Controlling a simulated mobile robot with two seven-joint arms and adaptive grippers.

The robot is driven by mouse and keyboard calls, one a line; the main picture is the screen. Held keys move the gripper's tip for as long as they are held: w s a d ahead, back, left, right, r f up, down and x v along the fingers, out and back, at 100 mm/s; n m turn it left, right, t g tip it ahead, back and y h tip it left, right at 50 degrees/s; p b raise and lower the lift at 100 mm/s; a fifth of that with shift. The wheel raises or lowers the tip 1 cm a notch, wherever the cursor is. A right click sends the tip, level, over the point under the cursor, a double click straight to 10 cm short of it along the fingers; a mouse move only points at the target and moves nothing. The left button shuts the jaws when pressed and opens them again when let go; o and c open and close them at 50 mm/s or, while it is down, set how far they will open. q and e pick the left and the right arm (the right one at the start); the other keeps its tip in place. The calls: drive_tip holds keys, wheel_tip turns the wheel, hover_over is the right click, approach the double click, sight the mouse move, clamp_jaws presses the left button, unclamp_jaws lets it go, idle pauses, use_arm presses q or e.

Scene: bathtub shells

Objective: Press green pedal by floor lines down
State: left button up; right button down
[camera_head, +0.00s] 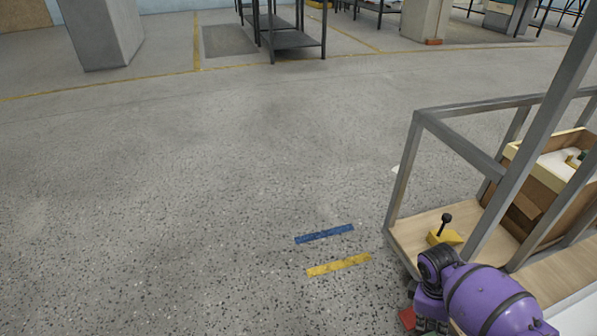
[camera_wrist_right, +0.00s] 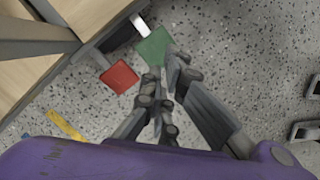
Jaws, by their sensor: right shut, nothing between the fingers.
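The green pedal (camera_wrist_right: 154,46) is a flat square plate low over the floor in the right wrist view, with a white piece (camera_wrist_right: 139,24) beside it. A red pedal (camera_wrist_right: 119,78) lies to its left; part of it also shows in the head view (camera_head: 407,319). My right gripper (camera_wrist_right: 164,72) is shut and empty. Its fingertips appear just by the near edge of the green pedal; I cannot tell if they touch. In the head view my purple right arm covers the green pedal. The blue floor line (camera_head: 324,234) and yellow floor line (camera_head: 338,265) lie left of the workstation.
A metal-framed workstation with a wooden top (camera_head: 412,238) stands at the right, carrying a yellow-based black lever (camera_head: 444,232) and a wooden box (camera_head: 541,185). Its frame post rises close to my right arm. Open speckled floor (camera_head: 200,200) spreads to the left. Dark tables (camera_head: 290,40) stand far back.

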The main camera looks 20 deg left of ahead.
drive_tip(key=shift+r, duration=0.1)
idle(0.3)
drive_tip(key=shift+b+x, duration=0.5)
drive_tip(key=shift+x, duration=0.25)
drive_tip(key=b+x, duration=0.4)
drive_tip(key=x, duration=0.1)
drive_tip(key=shift+f, duration=0.25)
drive_tip(key=shift+d, duration=0.1)
